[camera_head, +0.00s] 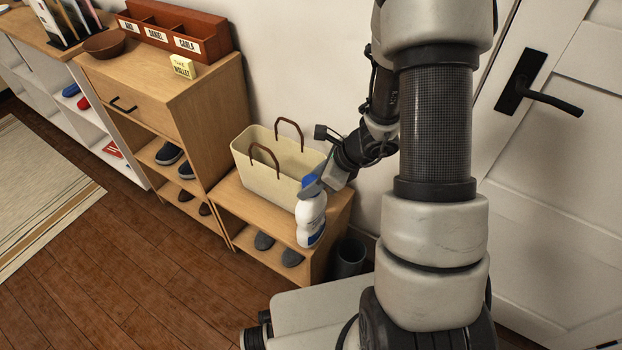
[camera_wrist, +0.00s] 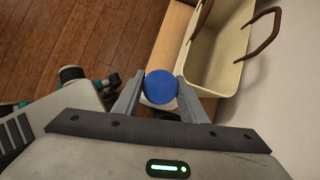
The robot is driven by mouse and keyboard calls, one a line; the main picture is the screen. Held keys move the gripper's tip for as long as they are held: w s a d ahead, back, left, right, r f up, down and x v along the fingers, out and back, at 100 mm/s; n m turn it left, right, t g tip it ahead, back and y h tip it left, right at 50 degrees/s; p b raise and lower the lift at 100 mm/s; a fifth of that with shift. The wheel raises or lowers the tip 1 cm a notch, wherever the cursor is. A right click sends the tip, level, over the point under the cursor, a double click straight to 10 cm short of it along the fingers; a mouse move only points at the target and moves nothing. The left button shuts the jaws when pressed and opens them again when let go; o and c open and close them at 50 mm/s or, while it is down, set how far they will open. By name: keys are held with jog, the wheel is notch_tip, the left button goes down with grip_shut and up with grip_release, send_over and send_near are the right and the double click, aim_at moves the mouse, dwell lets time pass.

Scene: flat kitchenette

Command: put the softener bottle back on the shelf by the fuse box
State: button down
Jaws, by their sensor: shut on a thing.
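In the wrist view the round blue cap (camera_wrist: 161,87) sits between the two fingers of my gripper (camera_wrist: 160,92). The bottle's body is mostly hidden there below the cap. I see no fuse box and no shelf beside one in either view.
A cream tote (camera_head: 265,174) with brown handles stands on the low wooden bench (camera_head: 230,197), close behind the bottle. Shoes sit under the bench. A dark bin (camera_head: 350,258) stands at its right end. A taller cabinet (camera_head: 210,105) is left, a door (camera_head: 560,150) right. Floor (camera_head: 150,270) is clear at front left.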

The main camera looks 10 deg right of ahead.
jog(key=shift+x, duration=0.8)
jog(key=shift+d+f, duration=0.15)
jog(key=shift+f+b, duration=0.15)
jog(key=shift+b, duration=0.2)
jog(key=c, duration=1.1)
grip_release()
jog(key=shift+s, duration=0.1)
